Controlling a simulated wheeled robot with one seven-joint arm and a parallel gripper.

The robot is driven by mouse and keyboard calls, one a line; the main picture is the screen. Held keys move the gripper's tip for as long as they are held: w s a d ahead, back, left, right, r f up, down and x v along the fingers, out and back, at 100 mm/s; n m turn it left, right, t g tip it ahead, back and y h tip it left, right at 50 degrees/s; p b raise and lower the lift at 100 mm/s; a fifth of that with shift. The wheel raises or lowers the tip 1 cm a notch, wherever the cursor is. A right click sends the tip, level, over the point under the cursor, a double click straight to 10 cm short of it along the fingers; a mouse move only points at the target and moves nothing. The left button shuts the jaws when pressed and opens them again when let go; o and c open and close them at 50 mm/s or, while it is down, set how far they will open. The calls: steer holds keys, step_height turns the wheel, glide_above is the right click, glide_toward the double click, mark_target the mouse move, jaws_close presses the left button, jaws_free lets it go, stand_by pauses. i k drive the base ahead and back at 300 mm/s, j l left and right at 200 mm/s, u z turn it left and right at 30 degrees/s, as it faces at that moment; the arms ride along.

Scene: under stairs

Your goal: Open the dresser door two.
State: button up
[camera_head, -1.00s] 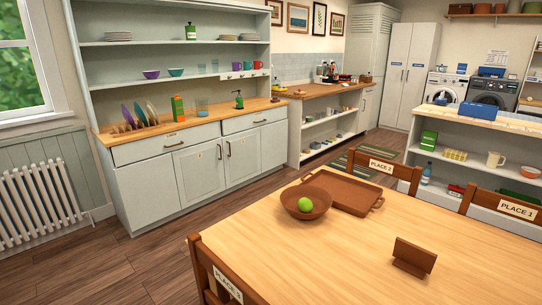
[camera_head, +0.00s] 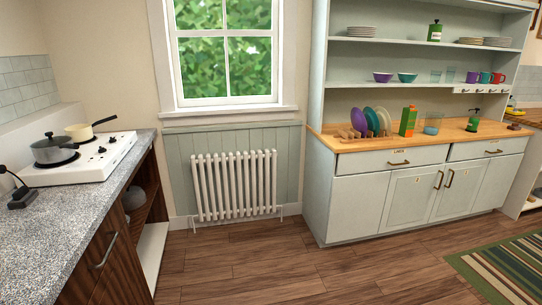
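The pale grey-green dresser (camera_head: 318,190) stands against the wall at the right. Its lower front has two middle doors that meet at the centre, the left door (camera_head: 408,208) and the right door (camera_head: 462,199). Both are shut. Their upright metal handles (camera_head: 438,180) and (camera_head: 450,178) sit side by side near the gap. Small marks on the doors are too small to read surely, so I cannot tell which is door two. Two shut drawers, a left drawer (camera_head: 375,162) and a right drawer (camera_head: 475,152), lie above. My gripper is not in view.
Bare wooden floor (camera_head: 290,265) lies before the dresser, with a striped rug (camera_head: 505,268) at right. A white radiator (camera_head: 235,185) stands under the window. A speckled counter (camera_head: 85,200) with a hob (camera_head: 95,160) is at left. Plates (camera_head: 370,121) stand on the dresser top.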

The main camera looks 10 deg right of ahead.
mark_target(412, 192)
steer(key=i, duration=0.6)
steer(key=i+j+z, duration=0.1)
steer(key=i, duration=0.5)
steer(key=i+j, duration=0.15)
steer(key=i, duration=0.5)
steer(key=i+l+z, duration=0.25)
steer(key=i+z, duration=0.5)
steer(key=i, duration=0.15)
steer(key=i+z, duration=0.4)
steer(key=i+j+z, duration=0.2)
steer(key=i+z, duration=0.15)
steer(key=i, duration=0.2)
steer(key=i+l, duration=0.15)
steer(key=i, duration=0.5)
steer(key=i+l, duration=0.1)
steer(key=i, duration=0.55)
